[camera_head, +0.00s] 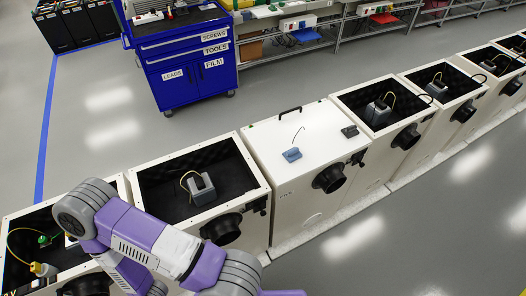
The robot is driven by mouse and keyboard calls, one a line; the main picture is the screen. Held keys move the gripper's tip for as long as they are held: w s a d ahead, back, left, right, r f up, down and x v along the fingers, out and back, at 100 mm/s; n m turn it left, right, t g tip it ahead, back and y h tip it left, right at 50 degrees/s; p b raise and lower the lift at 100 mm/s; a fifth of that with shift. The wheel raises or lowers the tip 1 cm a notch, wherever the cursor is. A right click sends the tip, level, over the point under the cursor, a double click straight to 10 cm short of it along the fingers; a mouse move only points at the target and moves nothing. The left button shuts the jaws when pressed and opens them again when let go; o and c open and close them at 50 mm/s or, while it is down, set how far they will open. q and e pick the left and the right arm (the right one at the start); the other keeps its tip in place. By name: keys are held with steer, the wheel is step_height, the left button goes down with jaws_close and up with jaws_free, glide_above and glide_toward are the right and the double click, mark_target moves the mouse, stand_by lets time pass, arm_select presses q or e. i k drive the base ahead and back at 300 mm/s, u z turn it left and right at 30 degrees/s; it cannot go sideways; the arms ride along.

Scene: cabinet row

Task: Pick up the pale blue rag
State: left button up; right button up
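A small pale blue rag (292,154) lies on the white lid of the closed cabinet (265,165) in the middle of the row. It looks crumpled or folded, and nothing touches it. My purple and grey arm comes in from the lower left and crosses in front of the near cabinets, below and left of the rag. Neither of my grippers shows in the view.
A small dark object (350,131) and a black handle (290,112) are on the same lid. Open cabinets with dark interiors stand on both sides, such as one on the left (147,178). A blue tool cart (187,72) stands behind; grey floor is clear in front.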

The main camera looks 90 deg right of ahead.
mark_target(294, 153)
steer(key=k, duration=1.4)
steer(key=z, duration=1.35)
